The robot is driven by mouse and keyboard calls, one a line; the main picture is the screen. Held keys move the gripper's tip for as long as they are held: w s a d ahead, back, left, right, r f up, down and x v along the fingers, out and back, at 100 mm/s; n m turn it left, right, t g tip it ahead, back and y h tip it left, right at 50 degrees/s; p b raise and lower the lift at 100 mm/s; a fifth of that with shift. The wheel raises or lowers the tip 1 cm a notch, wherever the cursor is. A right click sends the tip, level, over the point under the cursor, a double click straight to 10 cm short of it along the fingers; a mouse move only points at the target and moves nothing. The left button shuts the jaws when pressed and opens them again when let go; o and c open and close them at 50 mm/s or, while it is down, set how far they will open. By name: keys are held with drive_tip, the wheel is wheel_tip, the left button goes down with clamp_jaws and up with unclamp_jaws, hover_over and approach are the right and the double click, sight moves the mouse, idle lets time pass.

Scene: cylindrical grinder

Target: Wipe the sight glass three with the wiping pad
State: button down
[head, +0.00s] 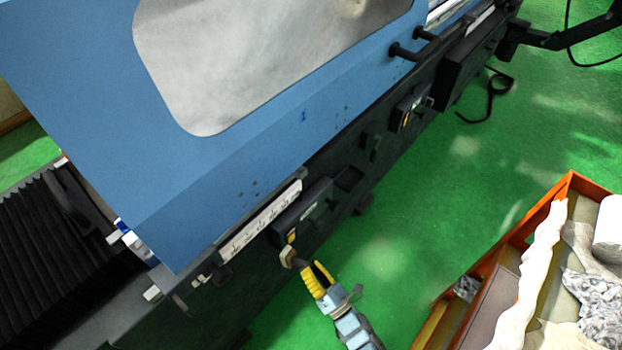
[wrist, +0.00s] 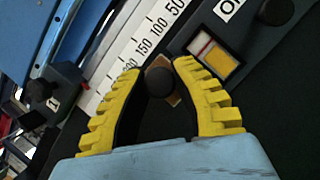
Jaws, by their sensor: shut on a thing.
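My gripper (head: 309,268) has yellow ribbed fingers and is shut on the dark round handle of the wiping pad. In the wrist view the fingertips (wrist: 159,72) close around this handle, and the tan edge of the wiping pad (wrist: 173,99) shows behind it. In the head view the pale pad (head: 287,254) is just below a sight glass (head: 291,237) on the machine's dark front. In the wrist view this sight glass (wrist: 214,61) has a white, red and yellow face, right of the pad and apart from it in the picture. Its number is not readable; contact is unclear.
A white scale strip (head: 260,221) runs beside the sight glass. Another box with a yellow window (head: 407,118) is farther along the machine. Handles (head: 413,46) stick out above. An orange-edged crate (head: 573,180) with rags stands right. Green floor (head: 400,230) is open between.

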sight(303, 265)
drive_tip(key=shift+w+r, duration=0.1)
drive_tip(key=shift+r, duration=0.15)
drive_tip(key=shift+a+r+p, duration=0.3)
drive_tip(key=shift+a+p, duration=0.15)
drive_tip(key=shift+p, duration=0.15)
idle(0.6)
drive_tip(key=shift+w+r, duration=0.1)
drive_tip(key=shift+a, duration=0.1)
drive_tip(key=shift+a+r+p, duration=0.2)
drive_tip(key=shift+r+p, duration=0.2)
drive_tip(key=shift+p, duration=0.15)
drive_tip(key=shift+a+r, duration=0.1)
drive_tip(key=shift+a, duration=0.05)
drive_tip(key=shift+w+a+r+p, duration=0.1)
drive_tip(key=shift+r+p, duration=0.2)
drive_tip(key=shift+p, duration=0.15)
drive_tip(key=shift+r, duration=0.15)
